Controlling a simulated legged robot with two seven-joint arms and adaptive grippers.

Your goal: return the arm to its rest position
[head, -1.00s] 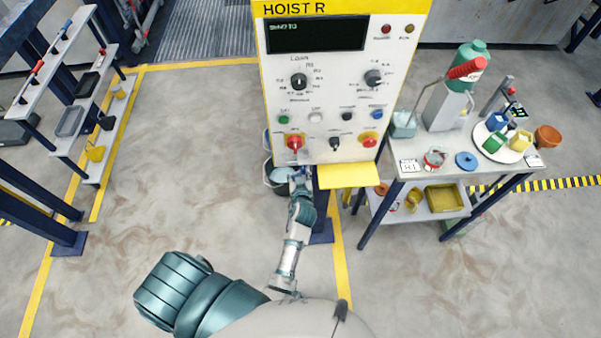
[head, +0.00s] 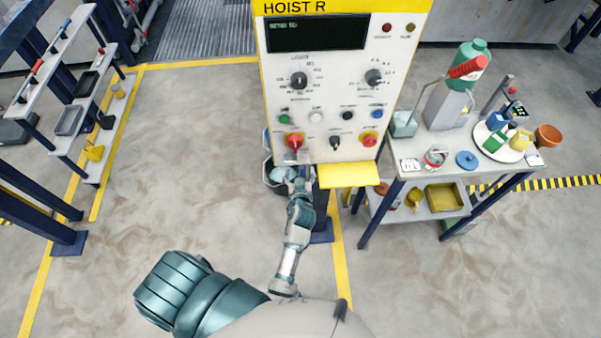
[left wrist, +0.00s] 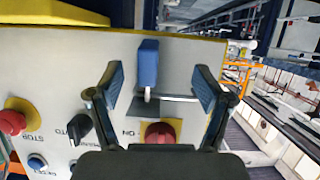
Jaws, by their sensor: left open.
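My left gripper (head: 299,182) is just below the lower left edge of the hoist control panel (head: 322,105) in the head view. The left wrist view shows my left gripper (left wrist: 158,84) with its two blue-padded fingers apart. A blue-gripped lever (left wrist: 148,64) on a metal rod shows between the fingers in that view; I see no finger closed on it. A red switch (left wrist: 159,133) on a yellow plate lies near the gripper's base in that view; a red switch also shows in the head view (head: 295,142). My right gripper is not in view.
A yellow ledge (head: 348,175) juts under the panel. A shelf rack (head: 75,100) stands at the left. The floor (head: 180,165) between is clear.

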